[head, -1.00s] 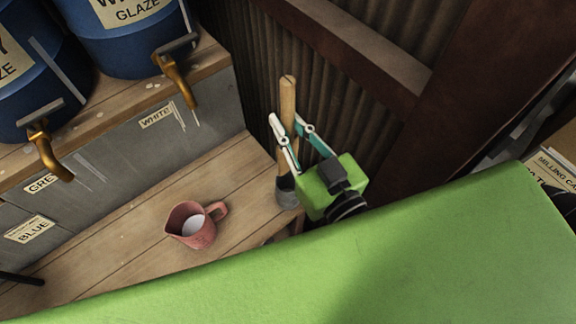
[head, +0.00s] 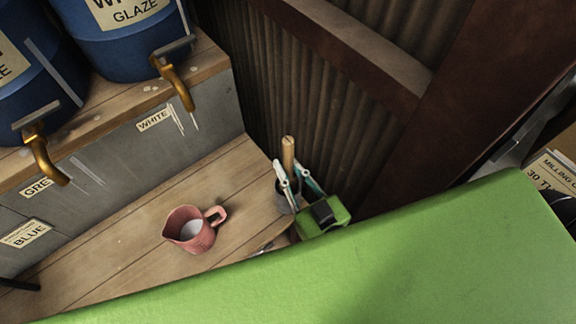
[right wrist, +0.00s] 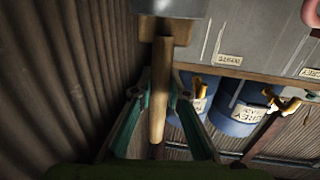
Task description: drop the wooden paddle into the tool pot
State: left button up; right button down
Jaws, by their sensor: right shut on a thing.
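The wooden paddle (head: 288,155) stands roughly upright between the fingers of my right gripper (head: 297,182), which is shut on it. Its rounded top sticks up above the fingers. The grey tool pot (head: 285,197) is directly behind and below the fingers at the table's right end, partly hidden by them. In the right wrist view the paddle (right wrist: 161,85) runs up between the fingers towards a grey surface at the top. I cannot tell whether its lower end is inside the pot. My left gripper is not in view.
A pink jug (head: 192,232) stands on the wooden table (head: 130,236), left of the pot. Blue glaze barrels (head: 130,50) with brass taps sit on the shelf at upper left. A corrugated wall (head: 262,95) rises close behind the pot. Much of the tabletop is bare.

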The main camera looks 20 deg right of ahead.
jog(key=shift+f, duration=0.55)
jog(key=c, duration=2)
grip_release()
jog(key=shift+o, duration=0.2)
